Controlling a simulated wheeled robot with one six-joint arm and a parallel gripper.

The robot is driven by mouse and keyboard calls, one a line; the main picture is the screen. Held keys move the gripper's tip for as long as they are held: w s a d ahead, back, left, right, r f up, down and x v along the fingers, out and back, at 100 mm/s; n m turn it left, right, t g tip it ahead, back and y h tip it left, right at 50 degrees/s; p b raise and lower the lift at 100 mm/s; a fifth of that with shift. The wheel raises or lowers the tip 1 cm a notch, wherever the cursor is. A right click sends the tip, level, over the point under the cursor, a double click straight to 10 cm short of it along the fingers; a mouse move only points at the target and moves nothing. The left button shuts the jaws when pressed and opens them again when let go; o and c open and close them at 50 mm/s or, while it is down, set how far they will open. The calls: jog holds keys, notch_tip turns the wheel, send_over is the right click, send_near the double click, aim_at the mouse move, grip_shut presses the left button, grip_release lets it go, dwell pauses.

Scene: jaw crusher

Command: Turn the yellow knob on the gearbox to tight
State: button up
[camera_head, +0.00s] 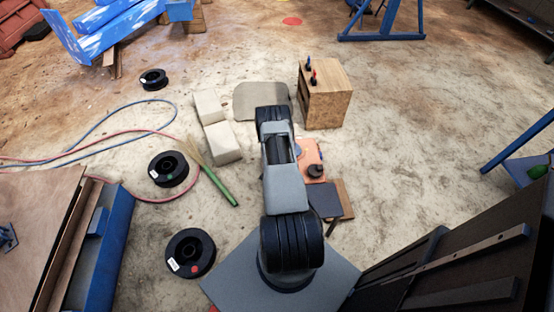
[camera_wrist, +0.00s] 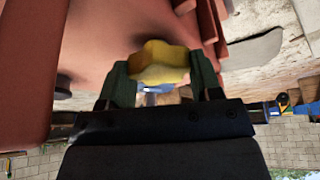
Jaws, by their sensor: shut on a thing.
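The yellow knob (camera_wrist: 158,63) shows in the wrist view, near the top middle, with a lobed outline. It sits against the orange-red gearbox (camera_wrist: 95,40), which fills the upper left of that view. My gripper (camera_wrist: 160,84) has its two dark green fingers on either side of the knob, shut on it. In the head view an orange housing (camera_head: 308,152) with a dark round part shows just right of my arm; I cannot tell whether it is the gearbox. The knob and my gripper are hidden there behind my arm. No tight marking can be read.
In the head view a wooden box (camera_head: 328,98) stands beyond my arm, right of pale blocks (camera_head: 221,142). Black spools (camera_head: 190,253) and hoses (camera_head: 120,142) lie at left. A dark panel (camera_head: 470,255) stands at lower right.

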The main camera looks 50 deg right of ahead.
jog(key=m+b, duration=0.1)
jog(key=m, duration=0.1)
jog(key=m+g, duration=0.1)
jog(key=m+g+b, duration=0.1)
jog(key=m, duration=0.1)
jog(key=shift+w+m+b, duration=0.25)
jog(key=shift+m+b, duration=0.05)
jog(key=shift+b, duration=0.05)
jog(key=m+g+b, duration=0.2)
jog(key=m+b, duration=0.1)
jog(key=m, duration=0.1)
jog(key=shift+m, duration=0.4)
jog(key=shift+r+m+y, duration=0.1)
jog(key=shift+m+y, duration=0.2)
jog(key=shift+y, duration=0.1)
jog(key=o, duration=0.9)
jog(key=p+v, duration=0.3)
jog(key=v, duration=1)
jog(key=shift+w+a+r, duration=0.15)
jog(key=shift+a+r, duration=0.05)
jog(key=shift+r, duration=0.1)
